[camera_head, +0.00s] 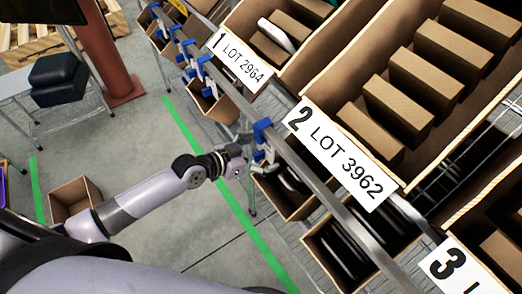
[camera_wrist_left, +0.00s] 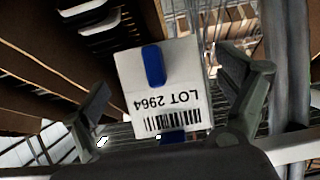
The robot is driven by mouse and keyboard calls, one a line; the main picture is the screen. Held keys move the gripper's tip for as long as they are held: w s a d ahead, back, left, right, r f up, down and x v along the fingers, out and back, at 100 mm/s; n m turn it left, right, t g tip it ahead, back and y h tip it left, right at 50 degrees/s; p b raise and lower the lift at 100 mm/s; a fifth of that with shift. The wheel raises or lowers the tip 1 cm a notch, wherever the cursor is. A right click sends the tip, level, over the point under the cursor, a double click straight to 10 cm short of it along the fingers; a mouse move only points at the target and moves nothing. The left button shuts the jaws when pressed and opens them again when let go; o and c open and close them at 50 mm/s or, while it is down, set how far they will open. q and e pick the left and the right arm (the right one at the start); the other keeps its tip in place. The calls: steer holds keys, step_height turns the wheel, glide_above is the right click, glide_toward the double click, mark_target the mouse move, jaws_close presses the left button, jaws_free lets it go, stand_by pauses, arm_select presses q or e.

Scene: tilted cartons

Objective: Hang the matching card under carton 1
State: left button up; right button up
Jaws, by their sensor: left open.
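Carton 1 (camera_head: 272,52) stands tilted at the upper middle of the head view, with the label "1 LOT 2964" (camera_head: 239,62) on its front. In the left wrist view a white card (camera_wrist_left: 185,88) reads LOT 2964 upside down, with a barcode, matching that label. A blue clip (camera_wrist_left: 153,65) lies over the card, and another blue piece shows at its lower edge. My left gripper (camera_head: 257,167) is by the rail below carton 2. Its fingers (camera_wrist_left: 168,88) are open on either side of the card. I cannot tell whether they touch it. My right gripper is not in view.
Carton 2's label (camera_head: 340,157) reads LOT 3962; carton 3's label (camera_head: 462,262) is partly cut off. A metal rail (camera_head: 318,187) with blue clips (camera_head: 205,70) runs below the labels. Bins with black items (camera_head: 340,250) sit beneath. Grey floor with green lines (camera_head: 235,208) lies left.

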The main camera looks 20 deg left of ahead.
arm_select(q)
steer(key=v, duration=1.2)
steer(key=shift+f, duration=0.1)
steer(key=a+f+n+y, duration=0.1)
steer(key=a+f+y, duration=0.1)
steer(key=a+f, duration=0.35)
steer(key=s+a+f+n+y, duration=0.1)
steer(key=a+f+n+y, duration=0.15)
steer(key=f, duration=0.65)
steer(key=a+f+y, duration=0.2)
steer(key=a+f, duration=0.3)
steer(key=f, duration=0.2)
steer(key=s+a+f+n+g+y, duration=0.1)
steer(key=s+f+g, duration=0.2)
steer(key=s+f, duration=0.5)
steer(key=s+d+f+g, duration=0.3)
steer(key=s+d+f, duration=0.3)
steer(key=s+f, duration=0.3)
steer(key=s+d+f+g, duration=0.3)
steer(key=s+d+f, duration=0.3)
steer(key=s+f, duration=0.4)
steer(key=s, duration=0.6)
steer(key=shift+s+f+n+g+y, duration=0.25)
steer(key=shift+s+n+g+y, duration=0.05)
steer(key=shift+n+y, duration=0.05)
